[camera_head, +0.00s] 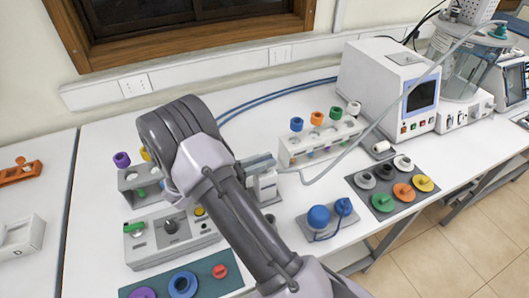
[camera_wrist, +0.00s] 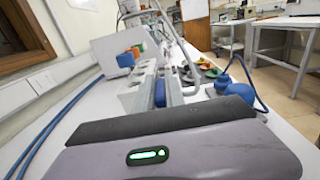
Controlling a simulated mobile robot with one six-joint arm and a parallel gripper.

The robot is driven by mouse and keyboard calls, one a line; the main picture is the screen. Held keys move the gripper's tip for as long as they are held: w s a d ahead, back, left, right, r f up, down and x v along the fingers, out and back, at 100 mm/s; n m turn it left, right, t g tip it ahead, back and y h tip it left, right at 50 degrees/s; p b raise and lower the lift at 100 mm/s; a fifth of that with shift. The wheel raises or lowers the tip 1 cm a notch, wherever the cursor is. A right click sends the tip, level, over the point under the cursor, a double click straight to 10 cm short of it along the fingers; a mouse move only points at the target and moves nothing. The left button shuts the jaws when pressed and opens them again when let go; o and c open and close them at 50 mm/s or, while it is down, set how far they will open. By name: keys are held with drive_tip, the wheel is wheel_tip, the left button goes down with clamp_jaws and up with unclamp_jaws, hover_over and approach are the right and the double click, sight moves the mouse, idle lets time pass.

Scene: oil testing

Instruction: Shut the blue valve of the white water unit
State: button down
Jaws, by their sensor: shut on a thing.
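The white water unit (camera_head: 267,186) stands on the bench in the head view, partly behind my arm, with a pale hose leaving its right side. My gripper (camera_head: 263,163) is at the top of this unit. In the wrist view my gripper (camera_wrist: 161,84) is shut on a blue part (camera_wrist: 160,94) between its fingers, which looks like the blue valve. The head view does not show the valve, as the gripper covers it. The valve's exact turn angle cannot be told.
Right of the unit are a rack with coloured caps (camera_head: 309,149), a blue bulb (camera_head: 318,217) and a grey mat with coloured knobs (camera_head: 371,199). A white instrument (camera_head: 380,85) stands behind. A control box (camera_head: 151,252) is at the left. Blue hoses (camera_head: 262,97) run behind.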

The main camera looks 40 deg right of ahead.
drive_tip(key=shift+m+g, duration=0.4)
drive_tip(key=shift+g, duration=0.1)
drive_tip(key=c, duration=1.4)
unclamp_jaws()
drive_tip(key=p+v, duration=0.2)
drive_tip(key=v, duration=1.5)
drive_tip(key=shift+a+r+p, duration=0.2)
drive_tip(key=shift+a+p, duration=0.1)
drive_tip(key=shift+p, duration=0.05)
drive_tip(key=shift+d, duration=0.1)
